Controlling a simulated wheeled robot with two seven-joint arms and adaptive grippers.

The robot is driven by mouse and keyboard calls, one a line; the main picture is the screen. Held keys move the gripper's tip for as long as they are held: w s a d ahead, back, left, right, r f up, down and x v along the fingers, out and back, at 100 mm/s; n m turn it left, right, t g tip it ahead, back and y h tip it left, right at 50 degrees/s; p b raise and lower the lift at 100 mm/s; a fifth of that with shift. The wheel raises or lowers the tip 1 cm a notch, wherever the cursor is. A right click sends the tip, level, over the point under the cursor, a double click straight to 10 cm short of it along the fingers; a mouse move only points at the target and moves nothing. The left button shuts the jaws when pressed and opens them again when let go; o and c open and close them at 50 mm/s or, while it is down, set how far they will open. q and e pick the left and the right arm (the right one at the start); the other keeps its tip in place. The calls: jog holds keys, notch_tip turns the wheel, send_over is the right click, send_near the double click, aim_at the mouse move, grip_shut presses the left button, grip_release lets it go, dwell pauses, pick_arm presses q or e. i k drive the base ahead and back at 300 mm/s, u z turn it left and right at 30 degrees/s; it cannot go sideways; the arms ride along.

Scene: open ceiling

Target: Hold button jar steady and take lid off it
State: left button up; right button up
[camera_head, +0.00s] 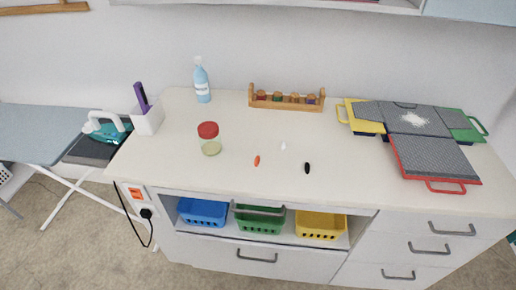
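The button jar (211,147) is a clear jar standing upright on the left part of the white counter (350,190), with something pale yellowish low inside it. A red lid (208,130) sits on top of the jar. The jar stands free, with nothing touching it. Neither of my grippers shows in the head view, and no arm is seen near the jar.
Small orange (257,161), white (283,146) and black (307,168) items lie right of the jar. A blue bottle (202,84), a white holder (147,119) and a wooden rack (286,101) stand behind. The front middle is clear.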

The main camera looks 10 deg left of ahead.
aim_at(211, 147)
jog(key=u, duration=2)
jog(key=i, duration=0.95)
jog(key=z, duration=1.75)
